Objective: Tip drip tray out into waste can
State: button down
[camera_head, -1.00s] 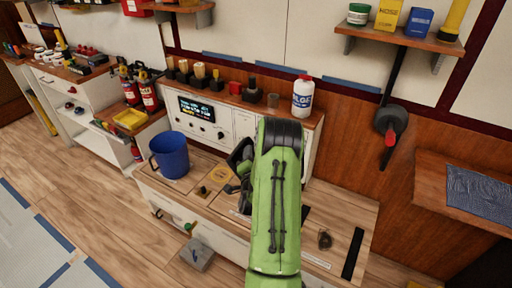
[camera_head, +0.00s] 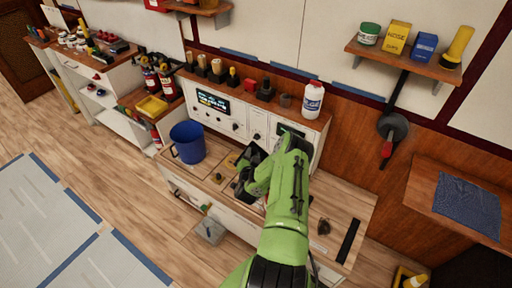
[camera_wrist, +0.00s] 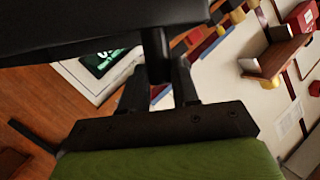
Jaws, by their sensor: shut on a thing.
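My gripper (camera_head: 247,183) is shut on the black drip tray (camera_head: 254,160), which it holds tilted above the bench, in front of the white panel. In the wrist view the dark tray (camera_wrist: 100,28) fills the top left, with the gripper fingers (camera_wrist: 166,75) meeting it. The tray's inside and contents cannot be made out. A blue can (camera_head: 188,143) with a side handle, likely the waste can, stands upright on the bench's left end. The tray is to its right and apart from it.
The white control panel (camera_head: 222,112) stands behind the bench, with a white bottle (camera_head: 312,99) and several small items on top. A small dark knob (camera_head: 323,226) is at the bench's right. A yellow tray (camera_head: 151,106) and red extinguishers stand left. Floor in front is mostly clear.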

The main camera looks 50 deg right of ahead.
jog(key=shift+w+a+r+n+g+p, duration=0.1)
jog(key=shift+w+n+g+p, duration=0.2)
jog(key=shift+w+p, duration=0.25)
jog(key=w+f+n+p, duration=0.1)
jog(key=w+f+n+g+p, duration=0.1)
jog(key=f, duration=0.1)
jog(key=w+f+n+g+p, duration=0.1)
jog(key=f, duration=0.1)
jog(key=shift+a+f+y, duration=0.25)
jog(key=shift+y, duration=0.15)
jog(key=shift+w+f+n+g, duration=0.15)
jog(key=shift+f+n+g, duration=0.25)
jog(key=shift+f, duration=0.05)
jog(key=w+a+r+n+t+y, duration=0.2)
jog(key=w+a+r+n, duration=0.15)
jog(key=a, duration=0.55)
jog(key=w+a+r+n+t+y, duration=0.25)
jog(key=a+r, duration=0.25)
jog(key=a, duration=0.4)
jog(key=w+a+r+n+t+y, duration=0.3)
jog(key=w+a+r, duration=0.1)
jog(key=a, duration=0.5)
jog(key=s+a+r+n+y, duration=0.2)
jog(key=s+a+r, duration=0.1)
jog(key=a, duration=0.3)
jog(key=s+a+r+n+y, duration=0.2)
jog(key=s+a+r, duration=0.1)
jog(key=a, duration=0.3)
jog(key=shift+s+y, duration=0.15)
jog(key=shift+y, duration=0.2)
